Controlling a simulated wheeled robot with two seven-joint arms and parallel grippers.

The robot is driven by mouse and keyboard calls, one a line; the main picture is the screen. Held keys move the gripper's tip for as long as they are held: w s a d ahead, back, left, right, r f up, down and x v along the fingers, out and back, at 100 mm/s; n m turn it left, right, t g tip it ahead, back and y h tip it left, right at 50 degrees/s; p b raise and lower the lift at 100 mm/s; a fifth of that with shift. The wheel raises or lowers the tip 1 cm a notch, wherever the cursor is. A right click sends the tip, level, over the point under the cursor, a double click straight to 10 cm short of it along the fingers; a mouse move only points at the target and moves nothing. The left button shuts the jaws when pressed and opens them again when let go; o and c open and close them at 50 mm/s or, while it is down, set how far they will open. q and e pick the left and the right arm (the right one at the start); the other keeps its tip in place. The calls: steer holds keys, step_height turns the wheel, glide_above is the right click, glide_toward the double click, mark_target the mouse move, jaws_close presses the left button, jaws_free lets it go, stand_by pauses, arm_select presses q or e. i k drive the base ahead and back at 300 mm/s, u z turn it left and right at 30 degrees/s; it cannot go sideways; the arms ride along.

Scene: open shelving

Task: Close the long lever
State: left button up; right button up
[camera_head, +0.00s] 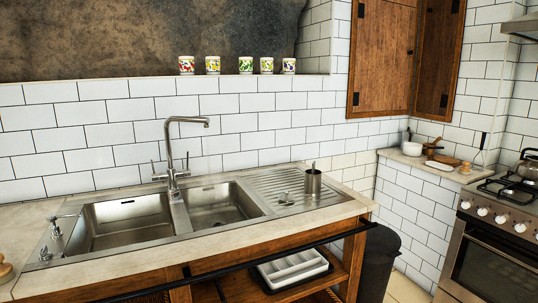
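A small metal tap fitting (55,229) stands at the left rim of the steel sink (105,247), with a thin lever (67,216) sticking out sideways to the right. A shorter metal knob (45,253) sits just in front of it. A tall chrome faucet (170,152) stands behind the two basins, with a short upright handle on each side of its base. I cannot tell for sure which part is the long lever, nor whether it is open or shut. Neither of my grippers is in view.
A dark rail (240,264) runs along the counter's front, above a shelf with a white tray (292,268). A black bin (379,262) and a stove (495,245) are at right. Several mugs (246,65) line the ledge.

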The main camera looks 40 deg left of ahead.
mark_target(187, 173)
steer(key=z, duration=0.25)
steer(key=k, duration=0.85)
steer(key=u, duration=0.95)
steer(key=i, duration=0.4)
steer(key=u, duration=0.05)
